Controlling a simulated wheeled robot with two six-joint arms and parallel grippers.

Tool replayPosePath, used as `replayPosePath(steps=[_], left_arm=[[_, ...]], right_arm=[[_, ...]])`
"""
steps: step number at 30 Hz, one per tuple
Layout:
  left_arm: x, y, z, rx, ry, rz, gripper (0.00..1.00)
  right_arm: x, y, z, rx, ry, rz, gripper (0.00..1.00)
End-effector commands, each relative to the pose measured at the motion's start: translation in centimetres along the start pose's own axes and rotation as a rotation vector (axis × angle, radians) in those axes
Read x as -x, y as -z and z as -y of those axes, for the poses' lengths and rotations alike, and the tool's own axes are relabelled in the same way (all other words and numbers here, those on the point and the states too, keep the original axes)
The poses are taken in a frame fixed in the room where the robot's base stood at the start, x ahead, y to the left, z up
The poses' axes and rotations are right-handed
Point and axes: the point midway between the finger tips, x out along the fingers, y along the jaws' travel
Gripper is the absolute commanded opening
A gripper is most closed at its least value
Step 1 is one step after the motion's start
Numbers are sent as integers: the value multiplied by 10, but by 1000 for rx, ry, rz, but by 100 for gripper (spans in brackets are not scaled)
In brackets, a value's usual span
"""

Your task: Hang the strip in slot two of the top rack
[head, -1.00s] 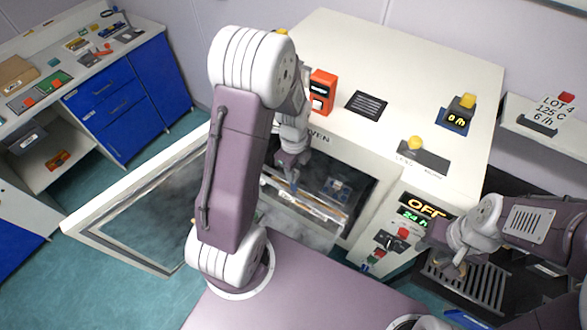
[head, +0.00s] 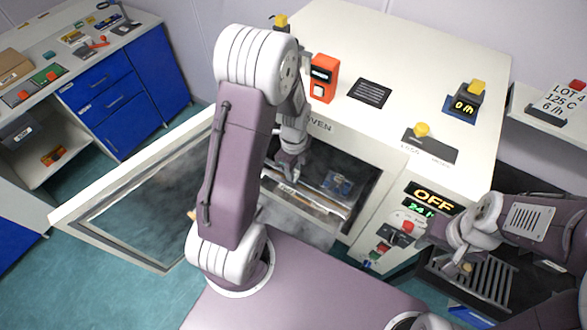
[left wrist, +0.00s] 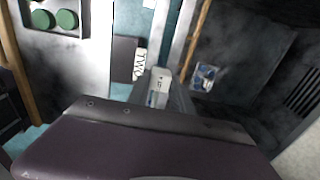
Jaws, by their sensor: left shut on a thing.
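My left gripper (head: 288,168) is inside the mouth of the open oven, above the top rack (head: 309,203). In the left wrist view it is shut on a pale strip whose white label (left wrist: 160,84) seems to read "LOT 4". A dark tag marked "TWO" (left wrist: 139,64) is just left of the strip there. I cannot tell whether the strip touches the rack; its lower part is hidden. My right gripper (head: 464,264) is low at the right, by a slatted grate, and its fingers are too small to read.
The oven door (head: 100,225) stands open at the left, and the oven's side wall is close to the gripper. The control panel (head: 430,197) reads OFF. A small blue-and-white item (head: 338,183) is inside the oven. A lot card (head: 560,102) stands on the right shelf.

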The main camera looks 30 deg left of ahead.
Motion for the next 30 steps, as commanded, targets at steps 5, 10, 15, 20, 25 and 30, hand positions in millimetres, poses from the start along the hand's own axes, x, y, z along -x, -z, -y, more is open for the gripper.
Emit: replayPosePath(steps=[5,10,15,20,25,30], left_arm=[[-11,0,0,0,0,0,0],[-10,0,0,0,0,0,52],[-9,0,0,0,0,0,52],[-5,0,0,0,0,0,52],[16,0,0,0,0,0,52],[37,0,0,0,0,0,52]], right_arm=[[-9,-1,0,0,0,0,36],[-7,-1,0,0,0,0,36],[-7,-1,0,0,0,0,36],[-3,0,0,0,0,0,36],[17,2,0,0,0,0,36],[37,4,1,0,0,0,36]])
